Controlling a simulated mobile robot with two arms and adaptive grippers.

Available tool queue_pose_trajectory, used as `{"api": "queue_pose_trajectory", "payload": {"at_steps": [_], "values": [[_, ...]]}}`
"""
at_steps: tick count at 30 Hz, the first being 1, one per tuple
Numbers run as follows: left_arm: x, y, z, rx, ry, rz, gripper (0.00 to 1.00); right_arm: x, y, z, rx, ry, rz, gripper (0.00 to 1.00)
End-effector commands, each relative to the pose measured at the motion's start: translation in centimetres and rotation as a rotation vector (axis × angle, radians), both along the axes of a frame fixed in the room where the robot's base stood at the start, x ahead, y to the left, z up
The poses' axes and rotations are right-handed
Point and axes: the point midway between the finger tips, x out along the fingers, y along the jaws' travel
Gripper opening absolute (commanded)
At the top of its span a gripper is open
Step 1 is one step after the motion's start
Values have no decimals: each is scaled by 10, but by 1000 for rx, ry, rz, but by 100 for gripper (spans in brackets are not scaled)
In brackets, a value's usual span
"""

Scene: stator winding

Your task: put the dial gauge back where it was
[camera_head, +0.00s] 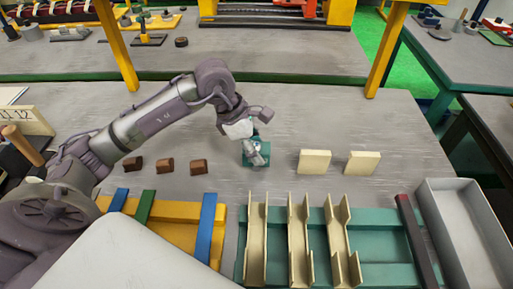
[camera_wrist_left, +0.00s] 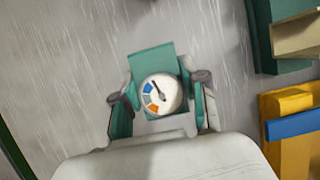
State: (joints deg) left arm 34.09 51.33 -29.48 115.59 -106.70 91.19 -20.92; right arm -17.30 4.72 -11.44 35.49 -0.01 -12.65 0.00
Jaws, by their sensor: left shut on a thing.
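The dial gauge shows in the left wrist view, with a round white face (camera_wrist_left: 160,95) with blue and orange marks and a dark needle. A teal block (camera_wrist_left: 152,58) shows beside the dial; it also shows in the head view (camera_head: 257,158). My left gripper (camera_wrist_left: 158,98) has a finger on each side of the gauge and is shut on it. In the head view my left gripper (camera_head: 250,135) is over the middle of the grey table and mostly covers the gauge. I cannot tell whether the block touches the table. My right gripper is not in view.
Several brown blocks (camera_head: 165,165) lie left of the gripper. Two cream blocks (camera_head: 314,162) stand to the right. A teal rack with cream channels (camera_head: 298,240), a yellow rack (camera_head: 175,212) and a grey tray (camera_head: 465,230) line the near edge. The table behind the gripper is clear.

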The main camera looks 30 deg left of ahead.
Motion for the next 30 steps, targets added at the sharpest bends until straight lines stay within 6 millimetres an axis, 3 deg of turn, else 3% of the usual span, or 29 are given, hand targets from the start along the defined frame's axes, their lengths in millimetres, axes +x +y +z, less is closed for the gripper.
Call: {"api": "queue_pose_trajectory", "payload": {"at_steps": [4, 5, 9, 20, 24, 26, 30], "values": [[0, 0, -1, 0, -1, 0, 8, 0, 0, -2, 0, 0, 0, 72], [0, 0, -1, 0, 0, 0, 46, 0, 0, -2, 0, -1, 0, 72], [0, 0, -1, 0, 0, 0, 68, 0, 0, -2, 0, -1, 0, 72], [0, 0, 3, 0, 0, 0, 68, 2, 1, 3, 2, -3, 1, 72], [0, 0, 18, -1, 0, 1, 68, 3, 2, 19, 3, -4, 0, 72], [0, 5, 23, 2, -6, 3, 68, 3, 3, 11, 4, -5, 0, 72], [-6, 17, 53, 2, -7, 2, 68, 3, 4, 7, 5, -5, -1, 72]]}}
